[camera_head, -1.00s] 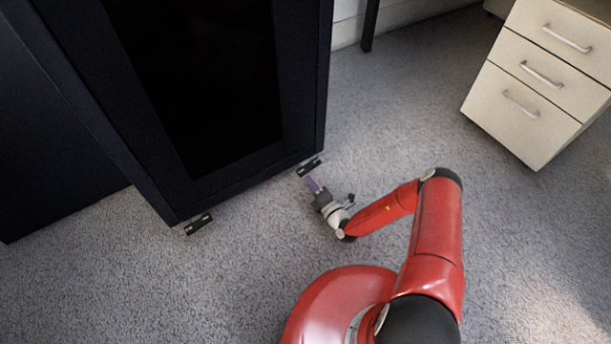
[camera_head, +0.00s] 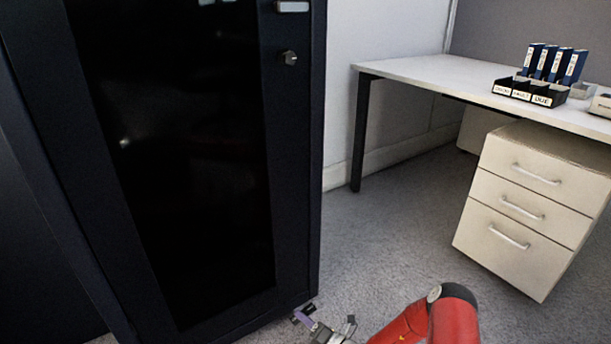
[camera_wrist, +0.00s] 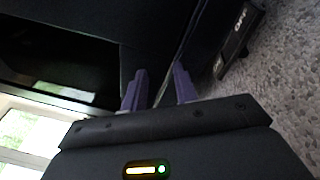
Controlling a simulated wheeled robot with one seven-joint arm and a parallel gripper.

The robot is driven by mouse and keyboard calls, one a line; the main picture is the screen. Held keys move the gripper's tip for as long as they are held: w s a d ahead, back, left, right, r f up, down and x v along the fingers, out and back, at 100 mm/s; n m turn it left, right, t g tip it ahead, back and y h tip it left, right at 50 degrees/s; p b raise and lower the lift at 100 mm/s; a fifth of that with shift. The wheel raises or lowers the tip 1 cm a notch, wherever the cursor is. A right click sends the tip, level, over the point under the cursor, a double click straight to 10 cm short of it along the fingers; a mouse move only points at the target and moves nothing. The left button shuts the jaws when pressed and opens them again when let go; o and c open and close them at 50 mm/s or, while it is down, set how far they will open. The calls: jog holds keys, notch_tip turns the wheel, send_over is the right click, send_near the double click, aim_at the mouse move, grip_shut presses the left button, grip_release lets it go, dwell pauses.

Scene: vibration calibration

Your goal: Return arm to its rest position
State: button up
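My red arm (camera_head: 455,318) reaches in from the bottom edge of the head view, low over the carpet. My gripper (camera_head: 303,315) is beside the bottom right corner of the dark cabinet (camera_head: 295,200). In the wrist view, the two purple fingers of my gripper (camera_wrist: 160,88) stand apart with nothing held between them. The cabinet front (camera_wrist: 165,30) is just beyond them. Most of my arm is cut off below the head view.
Grey carpet (camera_head: 390,240) is clear between the cabinet and drawers.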

jog(key=s+r+n+g+h+p, duration=0.1)
jog(key=s+r+n+g, duration=0.35)
jog(key=r+n, duration=0.45)
jog(key=s+r+n+g+p, duration=0.1)
jog(key=s+r+n+g, duration=0.2)
jog(key=r+n+g, duration=0.5)
jog(key=s+r+n+g+h+p, duration=0.1)
jog(key=s+r+n, duration=0.35)
jog(key=r, duration=0.75)
jog(key=s+d+r+n+t+h+p, duration=0.2)
jog(key=s+d+r+n+h, duration=0.4)
jog(key=r, duration=0.5)
jog(key=s+d+r+n+t+h+p, duration=0.3)
jog(key=s+d+r+n+h, duration=0.3)
jog(key=s+d+r+n, duration=0.3)
jog(key=s+r+n+t, duration=0.1)
jog(key=s+r+n, duration=0.1)
jog(key=s, duration=0.1)
jog(key=shift+s+d+r+t, duration=0.2)
jog(key=shift+d+r+t, duration=0.05)
jog(key=shift+d+t, duration=0.1)
jog(key=shift+o, duration=0.4)
